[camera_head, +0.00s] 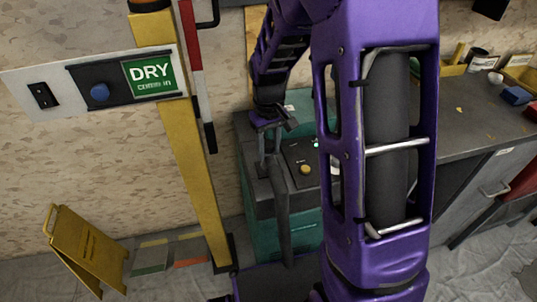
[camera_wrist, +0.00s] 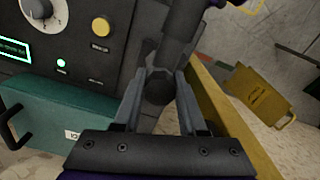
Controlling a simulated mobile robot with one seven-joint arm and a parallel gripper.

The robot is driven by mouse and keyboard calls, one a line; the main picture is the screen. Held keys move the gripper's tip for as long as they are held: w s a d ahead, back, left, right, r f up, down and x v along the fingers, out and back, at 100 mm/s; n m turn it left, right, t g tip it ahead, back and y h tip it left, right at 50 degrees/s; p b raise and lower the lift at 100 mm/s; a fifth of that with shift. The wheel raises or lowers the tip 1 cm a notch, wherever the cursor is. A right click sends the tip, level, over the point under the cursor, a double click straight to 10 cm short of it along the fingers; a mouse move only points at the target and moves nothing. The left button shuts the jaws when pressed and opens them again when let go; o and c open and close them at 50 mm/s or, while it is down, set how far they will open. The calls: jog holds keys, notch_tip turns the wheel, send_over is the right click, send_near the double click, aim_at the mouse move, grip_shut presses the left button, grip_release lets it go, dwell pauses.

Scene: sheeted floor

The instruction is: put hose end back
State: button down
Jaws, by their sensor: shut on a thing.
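My gripper (camera_head: 269,150) is in front of the wall at the dark grey and teal machine (camera_head: 262,198), pointing down over its top. In the wrist view my gripper (camera_wrist: 158,100) has its two fingers on either side of a dark round hose end (camera_wrist: 160,87) and is shut on it. The dark hose (camera_head: 284,225) hangs down the machine's front in the head view. In the wrist view a thick dark tube (camera_wrist: 185,18) rises beyond the fingertips. Whether the hose end touches any holder on the machine is hidden.
The machine's panel has a yellow button (camera_head: 305,169) and a green light. A yellow post (camera_head: 190,150) with a DRY sign (camera_head: 152,77) stands left. A yellow floor sign (camera_head: 88,250) stands lower left. A grey cluttered workbench (camera_head: 480,115) is right. My purple arm blocks the middle.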

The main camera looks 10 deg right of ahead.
jog(key=shift+f, duration=0.85)
jog(key=shift+f, duration=0.1)
jog(key=shift+c, duration=2.3)
grip_release()
notch_tip(320, 180, up, 12)
jog(key=shift+r+p, duration=0.15)
jog(key=shift+p, duration=0.9)
